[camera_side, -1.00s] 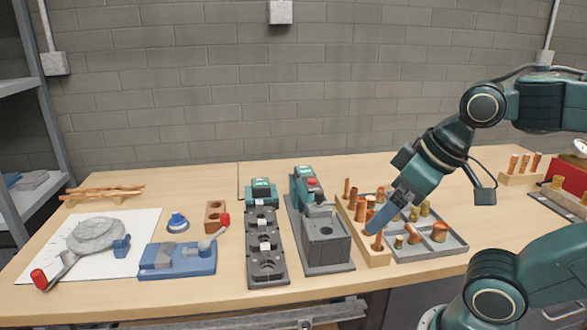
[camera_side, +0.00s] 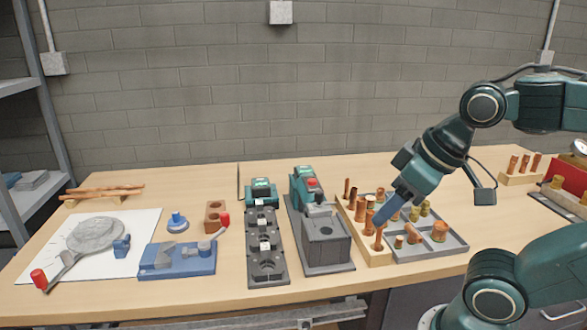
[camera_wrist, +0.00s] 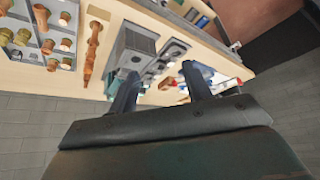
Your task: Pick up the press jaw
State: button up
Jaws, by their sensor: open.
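My gripper (camera_side: 386,211) is above the wooden block of copper fittings (camera_side: 376,255), pointing down and left. In the wrist view my gripper (camera_wrist: 160,84) shows two separated fingers with nothing held between them. A dark grey rack (camera_side: 251,268) with round openings and small white labels lies left of the gripper. It may hold press jaws, but I cannot tell which part is a single jaw. A grey and teal press machine (camera_side: 325,245) stands between the rack and the gripper, and also shows in the wrist view (camera_wrist: 132,52).
A grey tray of fittings (camera_side: 455,247) lies beside the wooden block. A blue clamp fixture (camera_side: 190,262), a brown block (camera_side: 215,214) and a white sheet (camera_side: 142,222) are at the left. Copper pipes (camera_side: 105,191) lie at the back left.

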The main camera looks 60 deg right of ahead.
jog(key=w+d+f+n+g+y, duration=0.1)
jog(key=w+f+n, duration=0.2)
jog(key=w, duration=0.8)
jog(key=w+d+f+n+g+y, duration=0.1)
jog(key=w+f+n, duration=0.3)
jog(key=w, duration=0.7)
jog(key=shift+w+d+f+n+y, duration=0.25)
jog(key=shift+d+n+y, duration=0.35)
jog(key=shift+n, duration=0.4)
jog(key=shift+w+a, duration=0.1)
send_over(267, 247)
jog(key=s+d, duration=0.2)
jog(key=shift+w+a+f, duration=0.1)
jog(key=shift+f, duration=1.9)
jog(key=shift+w+a+f, duration=0.1)
jog(key=shift+f, duration=1.85)
jog(key=shift+f, duration=0.1)
